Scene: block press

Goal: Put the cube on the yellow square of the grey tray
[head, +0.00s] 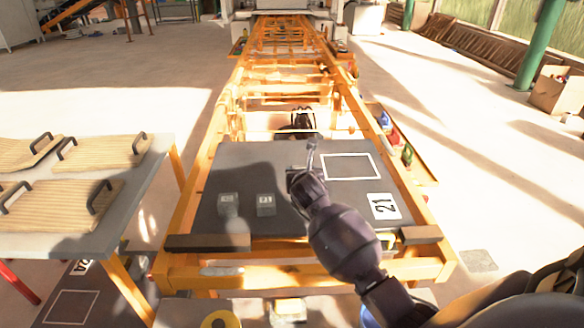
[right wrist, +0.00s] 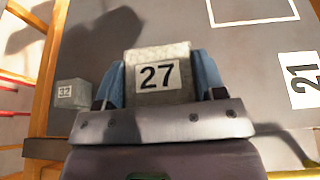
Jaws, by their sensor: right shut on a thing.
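My right gripper (right wrist: 160,82) is shut on a pale grey cube marked 27 (right wrist: 158,62), with a blue finger on each side of it. In the head view my right gripper (head: 303,180) is over the dark grey tray (head: 260,165); I cannot clearly make out the held cube there. The tray has one outlined square (head: 350,167), which looks white rather than yellow and is empty. It lies to the right of the gripper and also shows at the top of the right wrist view (right wrist: 250,8). My left gripper is not in view.
A grey cube (head: 228,205) sits on the tray's left part; a cube marked 32 shows in the right wrist view (right wrist: 70,104). Another small cube (head: 265,204) is close by. A 21 label (head: 384,206) lies below the square. A side table (head: 100,215) with handled boards stands left.

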